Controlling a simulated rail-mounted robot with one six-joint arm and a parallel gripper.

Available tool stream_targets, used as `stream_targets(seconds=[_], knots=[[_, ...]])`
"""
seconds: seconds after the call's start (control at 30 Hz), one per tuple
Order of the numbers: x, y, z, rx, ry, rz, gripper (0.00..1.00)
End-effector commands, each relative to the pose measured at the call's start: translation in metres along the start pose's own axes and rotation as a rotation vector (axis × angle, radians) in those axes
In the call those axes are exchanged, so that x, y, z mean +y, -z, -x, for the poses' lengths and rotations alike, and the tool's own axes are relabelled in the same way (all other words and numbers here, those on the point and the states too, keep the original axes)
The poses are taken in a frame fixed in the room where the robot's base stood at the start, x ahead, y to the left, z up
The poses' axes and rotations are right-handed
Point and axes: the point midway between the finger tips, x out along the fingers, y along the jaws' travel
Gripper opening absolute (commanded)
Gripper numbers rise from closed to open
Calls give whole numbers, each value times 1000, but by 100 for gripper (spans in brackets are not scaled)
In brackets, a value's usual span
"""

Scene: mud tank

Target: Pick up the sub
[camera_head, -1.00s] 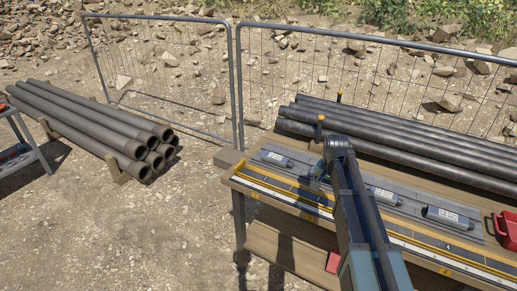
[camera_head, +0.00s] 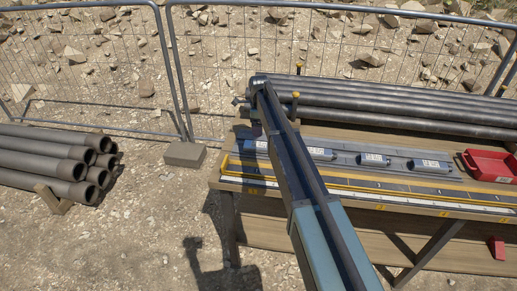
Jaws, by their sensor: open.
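Several short grey cylindrical subs with pale labels lie in a row on the grey tray (camera_head: 345,159) on the bench. One sub (camera_head: 256,146) at the left end is partly covered by my arm. Another sub (camera_head: 320,153) lies just right of my arm, and two more, a sub (camera_head: 374,160) and a sub (camera_head: 431,166), lie farther right. I cannot tell which one the task means. My arm reaches from the bottom up across the bench's left part.
Long dark pipes (camera_head: 400,108) lie behind the tray, near two yellow-topped posts. A red bin (camera_head: 490,165) stands at the bench's right. A yellow-edged strip (camera_head: 400,190) runs along the front. Grey pipes (camera_head: 45,160) are stacked left. Mesh fencing (camera_head: 85,70) stands behind.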

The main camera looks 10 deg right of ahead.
Motion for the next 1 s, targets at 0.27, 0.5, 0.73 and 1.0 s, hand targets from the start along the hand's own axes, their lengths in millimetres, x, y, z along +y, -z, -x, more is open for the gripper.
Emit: stream_targets(seconds=[0.27,0.5,0.73,1.0], knots=[[0,1,-56,0,0,2,87],[-2,2,-67,0,0,2,87],[-4,4,-108,0,0,2,87],[-4,3,-103,0,0,3,81]])
